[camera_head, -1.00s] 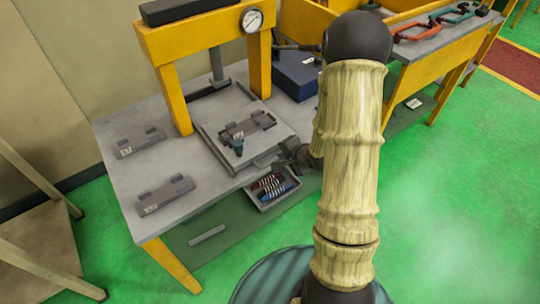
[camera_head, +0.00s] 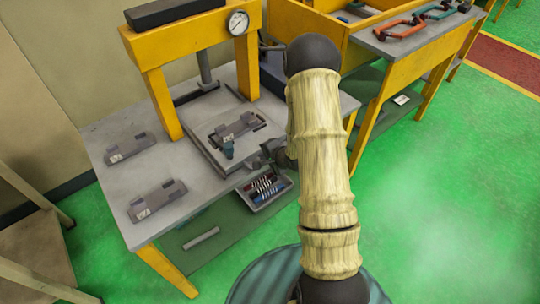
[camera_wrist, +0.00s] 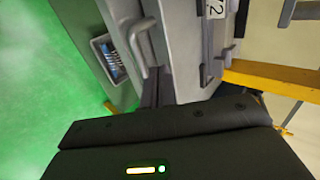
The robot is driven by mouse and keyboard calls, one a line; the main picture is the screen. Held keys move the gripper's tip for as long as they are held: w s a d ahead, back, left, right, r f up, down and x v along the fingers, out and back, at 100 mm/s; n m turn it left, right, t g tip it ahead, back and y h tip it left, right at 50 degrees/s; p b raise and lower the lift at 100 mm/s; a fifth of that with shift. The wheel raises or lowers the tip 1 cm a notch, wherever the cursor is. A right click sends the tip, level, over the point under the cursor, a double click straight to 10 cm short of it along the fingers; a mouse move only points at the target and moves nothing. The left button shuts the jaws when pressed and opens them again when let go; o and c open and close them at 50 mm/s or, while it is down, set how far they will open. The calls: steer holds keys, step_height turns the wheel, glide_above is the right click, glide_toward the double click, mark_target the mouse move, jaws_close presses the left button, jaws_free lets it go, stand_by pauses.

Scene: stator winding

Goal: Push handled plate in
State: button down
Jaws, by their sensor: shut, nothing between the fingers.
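My gripper (camera_head: 268,154) is at the plate's front right edge, low at table height. In the wrist view, its dark fingers (camera_wrist: 158,86) are shut and empty, close to the plate edge beside the handle. I cannot tell whether they touch the plate.
The yellow press (camera_head: 172,112) with a round gauge (camera_head: 237,22) frames the plate. Two grey fixtures (camera_head: 128,148) (camera_head: 157,200) lie on the table's left. A tray of coloured tools (camera_head: 265,190) sits below the front edge. A yellow workbench (camera_head: 375,68) stands at the right.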

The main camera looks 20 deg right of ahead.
mark_target(256, 155)
steer(key=shift+x, duration=1.65)
steer(key=shift+w, duration=0.1)
